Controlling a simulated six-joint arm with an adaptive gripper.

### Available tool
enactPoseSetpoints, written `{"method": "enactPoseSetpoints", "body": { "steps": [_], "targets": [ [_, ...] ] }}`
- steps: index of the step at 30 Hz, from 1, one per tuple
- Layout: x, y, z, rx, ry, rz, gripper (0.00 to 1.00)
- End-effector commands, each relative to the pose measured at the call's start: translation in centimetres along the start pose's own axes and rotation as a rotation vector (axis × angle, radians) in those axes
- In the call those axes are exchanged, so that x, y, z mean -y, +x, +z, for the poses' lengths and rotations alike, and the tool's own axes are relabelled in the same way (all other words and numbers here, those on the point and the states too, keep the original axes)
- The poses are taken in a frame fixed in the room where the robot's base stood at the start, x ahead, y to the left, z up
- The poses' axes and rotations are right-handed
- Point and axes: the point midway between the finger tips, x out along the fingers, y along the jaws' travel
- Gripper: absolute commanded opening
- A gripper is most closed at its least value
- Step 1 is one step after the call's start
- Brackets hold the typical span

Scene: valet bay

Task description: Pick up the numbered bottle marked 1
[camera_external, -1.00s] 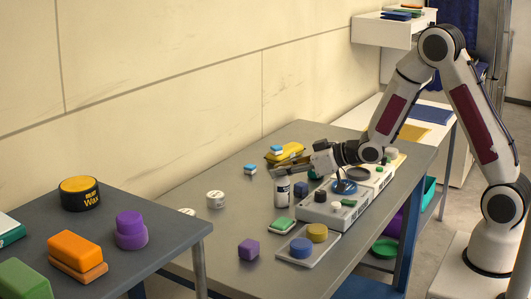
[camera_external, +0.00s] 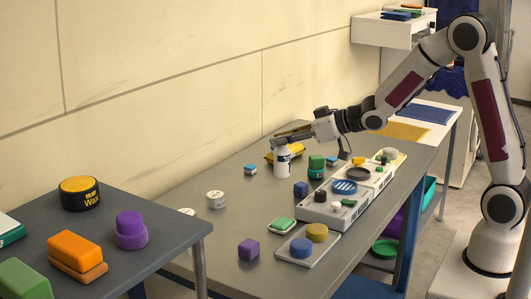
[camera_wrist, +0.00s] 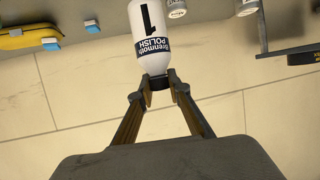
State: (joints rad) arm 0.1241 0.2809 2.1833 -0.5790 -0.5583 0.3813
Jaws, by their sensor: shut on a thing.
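The white bottle (camera_wrist: 149,28) has a large black 1 and a dark label band reading "POLISH" in the wrist view. In the external view the bottle (camera_external: 282,161) hangs upright above the grey table, toward the wall side. My gripper (camera_wrist: 158,86) is shut on the bottle's dark cap in the wrist view. In the external view my gripper (camera_external: 282,140) reaches in from the right, with its fingers at the bottle's top. The cap is partly hidden by the fingers.
A yellow item (camera_external: 297,149) lies close behind the bottle. A small blue-and-white block (camera_external: 250,170) and a white tub (camera_external: 215,199) are nearby. Raised trays (camera_external: 325,215) with several pads stand to the right. The table's left middle is mostly clear.

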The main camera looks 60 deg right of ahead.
Motion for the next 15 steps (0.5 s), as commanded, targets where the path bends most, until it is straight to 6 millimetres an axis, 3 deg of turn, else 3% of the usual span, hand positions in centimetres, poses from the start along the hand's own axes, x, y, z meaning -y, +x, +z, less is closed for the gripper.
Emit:
{"method": "enactPoseSetpoints", "body": {
  "steps": [15],
  "targets": [
    [-0.01, -0.29, -0.75, -0.002, -0.001, 0.0, 0.0]
  ]
}}
